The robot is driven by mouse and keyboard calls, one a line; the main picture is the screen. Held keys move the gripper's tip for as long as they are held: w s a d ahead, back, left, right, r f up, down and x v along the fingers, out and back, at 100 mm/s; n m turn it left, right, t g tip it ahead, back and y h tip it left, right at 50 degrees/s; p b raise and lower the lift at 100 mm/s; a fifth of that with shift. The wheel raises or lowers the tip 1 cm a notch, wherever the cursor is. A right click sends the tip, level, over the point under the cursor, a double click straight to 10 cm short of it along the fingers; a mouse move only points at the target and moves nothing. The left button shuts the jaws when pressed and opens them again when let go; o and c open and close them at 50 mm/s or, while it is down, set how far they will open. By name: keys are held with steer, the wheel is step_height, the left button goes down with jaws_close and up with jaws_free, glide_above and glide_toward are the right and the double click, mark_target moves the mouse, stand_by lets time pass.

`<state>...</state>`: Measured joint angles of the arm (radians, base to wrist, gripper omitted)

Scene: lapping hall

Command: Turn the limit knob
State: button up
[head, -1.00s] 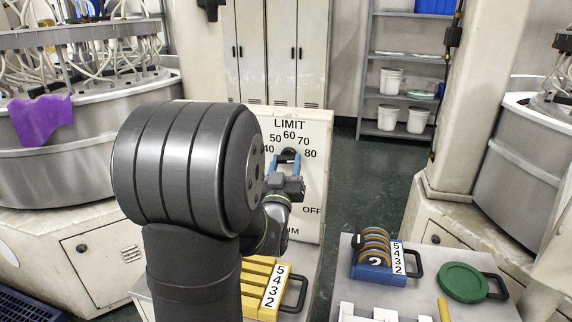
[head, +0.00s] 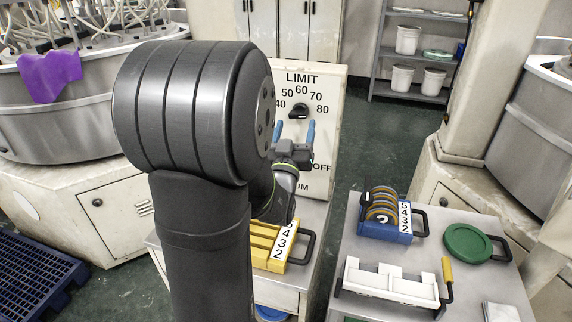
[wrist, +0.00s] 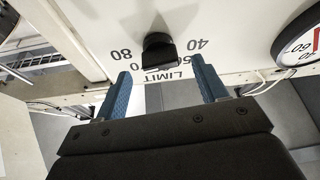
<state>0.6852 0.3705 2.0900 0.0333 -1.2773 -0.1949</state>
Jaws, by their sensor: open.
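The limit knob (head: 299,111) is black and sits on a pale upright panel (head: 327,125) marked LIMIT, with numbers around 40 to 80 above it and OFF at lower right. In the wrist view the knob (wrist: 158,52) shows upside down, between and beyond the fingertips. My gripper (head: 294,130) is open, with blue fingers just below the knob in the head view. The gripper (wrist: 160,72) is empty and its fingers look apart from the knob. I cannot tell exactly which mark the knob points at.
A yellow rack (head: 262,240) with a number label is below the panel. A blue holder (head: 384,227) with discs, a green round lid (head: 466,243) and a white slotted tray (head: 390,284) are on the right-hand cart. A round gauge (wrist: 298,45) is at the wrist view's right.

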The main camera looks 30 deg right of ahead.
mark_target(299, 113)
steer(key=v, duration=1.4)
steer(key=shift+w, duration=0.1)
steer(key=x, duration=1.7)
steer(key=shift+d, duration=0.2)
steer(key=shift+a+r, duration=0.1)
